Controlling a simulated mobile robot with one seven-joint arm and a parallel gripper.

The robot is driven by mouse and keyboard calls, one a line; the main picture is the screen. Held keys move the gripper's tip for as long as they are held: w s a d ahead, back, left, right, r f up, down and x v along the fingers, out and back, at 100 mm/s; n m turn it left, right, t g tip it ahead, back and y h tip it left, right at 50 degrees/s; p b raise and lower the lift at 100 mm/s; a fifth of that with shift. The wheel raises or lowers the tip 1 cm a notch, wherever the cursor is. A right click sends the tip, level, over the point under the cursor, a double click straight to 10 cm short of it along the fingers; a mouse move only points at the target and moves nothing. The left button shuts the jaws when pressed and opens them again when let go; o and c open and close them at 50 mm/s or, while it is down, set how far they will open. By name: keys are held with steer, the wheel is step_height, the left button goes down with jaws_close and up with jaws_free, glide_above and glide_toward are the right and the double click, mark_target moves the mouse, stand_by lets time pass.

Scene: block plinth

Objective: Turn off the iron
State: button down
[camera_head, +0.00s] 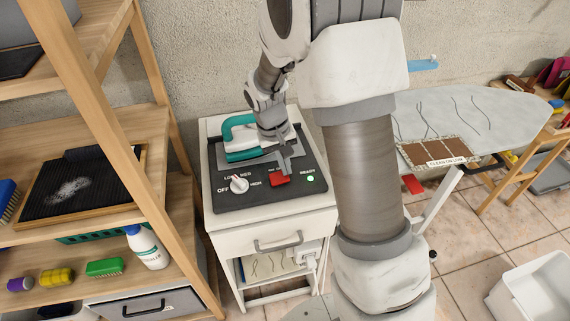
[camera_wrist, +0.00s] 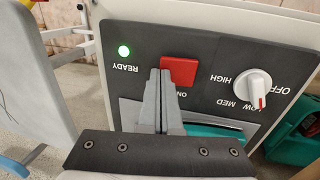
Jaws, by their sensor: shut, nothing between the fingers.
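The iron (camera_head: 228,132), with a teal handle, sits on the back of a white cabinet's dark panel. My gripper partly hides it, and a teal piece (camera_wrist: 220,131) shows behind the fingers in the wrist view. A red rocker switch (camera_head: 280,181) is on the panel, also in the wrist view (camera_wrist: 179,71). A white knob (camera_head: 239,184) is beside it; its red mark in the wrist view (camera_wrist: 253,86) faces the LOW/MED side. The green READY light (camera_head: 310,179) is lit. My gripper (camera_wrist: 161,75) is shut and empty, its tips at the switch's edge; I cannot tell whether they touch it.
A wooden shelf (camera_head: 100,130) with brushes and a bottle (camera_head: 146,247) stands close on the left. An ironing board (camera_head: 455,112) is on the right. A white bin (camera_head: 535,292) is on the tiled floor at lower right.

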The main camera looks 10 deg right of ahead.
steer(key=shift+d, duration=0.1)
steer(key=shift+d+f+y, duration=0.1)
steer(key=shift+f+y, duration=0.2)
steer(key=shift+y, duration=0.1)
steer(key=shift+a, duration=0.2)
steer(key=shift+a+r, duration=0.3)
steer(key=shift+a, duration=0.3)
step_height(320, 180, up, 14)
steer(key=d+p, duration=0.2)
steer(key=p, duration=0.2)
steer(key=shift+d+p, duration=0.35)
steer(key=shift+p, duration=0.05)
steer(key=shift+f, duration=0.15)
